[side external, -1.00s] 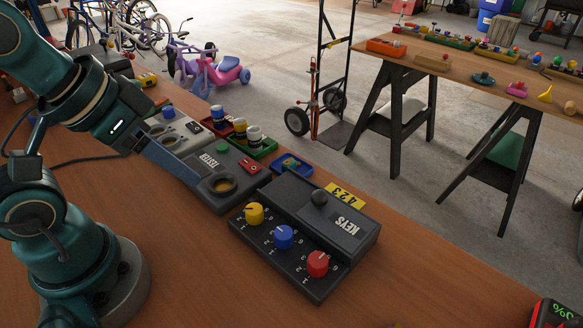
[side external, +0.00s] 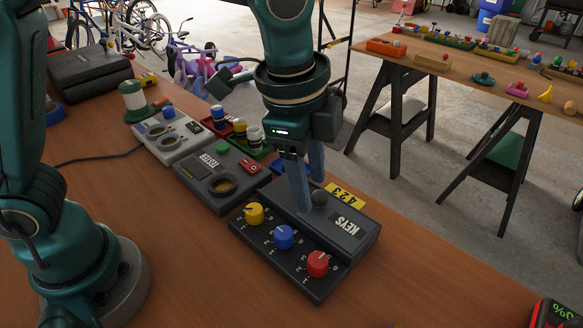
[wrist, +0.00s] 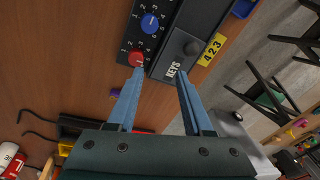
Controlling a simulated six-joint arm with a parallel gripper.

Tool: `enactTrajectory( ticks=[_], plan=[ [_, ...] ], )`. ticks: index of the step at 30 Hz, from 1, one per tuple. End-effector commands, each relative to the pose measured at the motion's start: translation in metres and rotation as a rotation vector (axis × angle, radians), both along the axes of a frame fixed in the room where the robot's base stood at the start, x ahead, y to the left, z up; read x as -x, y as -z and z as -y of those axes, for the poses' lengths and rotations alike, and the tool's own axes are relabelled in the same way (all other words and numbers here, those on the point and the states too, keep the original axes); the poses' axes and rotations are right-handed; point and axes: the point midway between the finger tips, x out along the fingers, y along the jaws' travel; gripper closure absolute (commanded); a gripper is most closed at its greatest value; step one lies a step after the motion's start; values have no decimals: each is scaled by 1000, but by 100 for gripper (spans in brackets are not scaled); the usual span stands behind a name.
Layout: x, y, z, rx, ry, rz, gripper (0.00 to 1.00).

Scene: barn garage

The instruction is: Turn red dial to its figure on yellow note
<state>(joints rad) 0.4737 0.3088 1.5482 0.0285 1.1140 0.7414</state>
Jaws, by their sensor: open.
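The red dial (side external: 317,264) is the front-right knob on a black KEYS box (side external: 350,246), with figures around it. It also shows in the wrist view (wrist: 136,58), just ahead of the left finger's tip; I cannot surely read which figure its mark faces. The yellow note (side external: 346,196) behind the box reads 4 2 3, and shows at the right in the wrist view (wrist: 212,49). My gripper (side external: 311,192) points down over the back of the box, behind the dials. It is open and empty, with its fingers apart in the wrist view (wrist: 160,74).
A yellow dial (side external: 254,213) and a blue dial (side external: 284,237) sit left of the red one. A black knob (side external: 320,198) stands on the box's raised back, close to my fingers. A TESTER box (side external: 205,185) stands to the left. The bench front is clear.

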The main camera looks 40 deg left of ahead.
Motion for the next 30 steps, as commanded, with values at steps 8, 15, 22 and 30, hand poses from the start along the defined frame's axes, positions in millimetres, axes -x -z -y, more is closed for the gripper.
enactTrajectory(
  ticks=[8,15,22,30],
  plan=[
    [16,53,38,-70,135,-113,49],
    [21,77,41,-81,150,-128,49],
    [19,103,40,-80,148,-125,49],
    [18,108,41,-78,148,-121,49]
  ],
)
